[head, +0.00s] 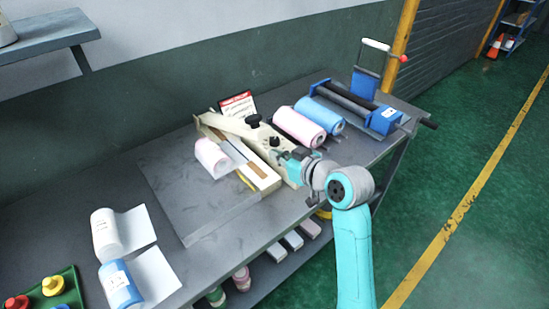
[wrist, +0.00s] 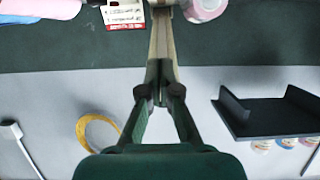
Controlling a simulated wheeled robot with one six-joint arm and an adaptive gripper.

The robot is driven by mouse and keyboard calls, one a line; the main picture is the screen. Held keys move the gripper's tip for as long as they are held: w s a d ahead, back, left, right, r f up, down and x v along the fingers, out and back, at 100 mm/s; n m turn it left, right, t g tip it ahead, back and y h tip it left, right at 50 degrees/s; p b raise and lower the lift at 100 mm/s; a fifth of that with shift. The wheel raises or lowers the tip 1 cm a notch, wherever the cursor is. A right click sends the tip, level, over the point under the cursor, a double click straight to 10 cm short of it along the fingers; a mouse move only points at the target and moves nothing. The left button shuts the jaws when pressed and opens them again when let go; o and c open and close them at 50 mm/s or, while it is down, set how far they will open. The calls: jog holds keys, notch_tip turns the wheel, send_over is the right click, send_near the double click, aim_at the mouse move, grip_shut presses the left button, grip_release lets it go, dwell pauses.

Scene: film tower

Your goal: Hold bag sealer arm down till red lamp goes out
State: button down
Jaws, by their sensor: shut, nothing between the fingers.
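The bag sealer (head: 262,178) is a long cream device on the bench, with a brown strip along its base. Its cream arm (head: 228,125) carries a black knob (head: 253,120) and appears raised at an angle over the base. My gripper (head: 283,157) is at the sealer's right end, by the arm. In the wrist view my gripper (wrist: 160,88) is shut and empty, with a cream bar (wrist: 162,45) in line beyond its tips. I cannot tell whether they touch. I cannot make out the red lamp; it is hidden or too small.
A pink roll (head: 212,158) with a sheet lies against the sealer's left side. Pink (head: 299,126) and blue (head: 320,115) rolls lie behind my gripper, near a blue-ended roller device (head: 383,119). A red-and-white card (head: 238,105) stands behind.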

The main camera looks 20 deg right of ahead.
jog(key=v, duration=0.7)
jog(key=shift+f, duration=0.2)
jog(key=shift+s, duration=0.15)
jog(key=s+a+f+m+h, duration=0.3)
jog(key=s+f+m+h, duration=0.15)
jog(key=s+f, duration=1.2)
jog(key=s+a+t, duration=0.1)
jog(key=s, duration=2.3)
jog(key=shift+a+r+n, duration=0.25)
jog(key=shift+r+n, duration=0.2)
